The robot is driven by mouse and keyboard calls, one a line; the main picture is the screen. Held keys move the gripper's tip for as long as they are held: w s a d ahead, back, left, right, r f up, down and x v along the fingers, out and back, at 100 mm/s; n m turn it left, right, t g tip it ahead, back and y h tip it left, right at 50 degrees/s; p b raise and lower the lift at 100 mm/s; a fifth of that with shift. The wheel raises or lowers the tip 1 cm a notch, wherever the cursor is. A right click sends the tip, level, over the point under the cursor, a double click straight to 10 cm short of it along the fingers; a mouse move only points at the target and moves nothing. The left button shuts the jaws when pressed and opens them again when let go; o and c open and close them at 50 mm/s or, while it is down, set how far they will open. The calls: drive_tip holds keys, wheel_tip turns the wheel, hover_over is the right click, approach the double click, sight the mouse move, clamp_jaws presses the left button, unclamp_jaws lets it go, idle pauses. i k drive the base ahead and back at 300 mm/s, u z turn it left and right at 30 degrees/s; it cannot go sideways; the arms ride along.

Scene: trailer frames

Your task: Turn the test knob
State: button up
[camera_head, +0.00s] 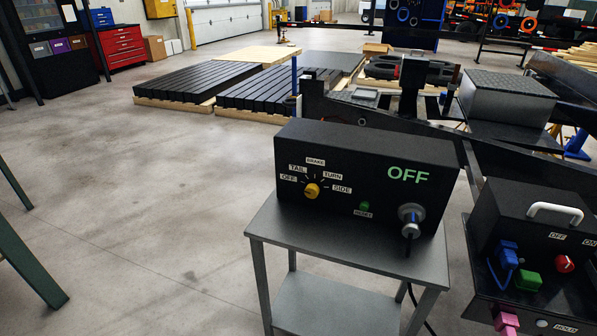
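The test box (345,219) is a black box on a small grey metal stand. Its yellow knob (312,190) is on the left of the front face, ringed by the labels OFF, TAIL, BRAKE, TURN and SIDE. The knob is too small to tell surely which label it points at. A display (408,174) reads OFF in green letters. A green RESET button (364,206) is right of the knob. A round grey socket with a black plug (411,220) is at the lower right of the face. My gripper is not in view, and nothing touches the knob.
The grey stand (290,245) has a lower shelf. To its right, a second black box (512,210) has a white handle, a red knob (565,263) and blue, green and pink parts. A black trailer frame (440,130) runs behind. Concrete floor at left is clear.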

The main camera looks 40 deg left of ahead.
sight(312, 192)
drive_tip(key=u, duration=1.1)
drive_tip(key=k, duration=0.5)
drive_tip(key=u, duration=1.85)
drive_tip(key=i, duration=1.35)
drive_tip(key=z, duration=2.3)
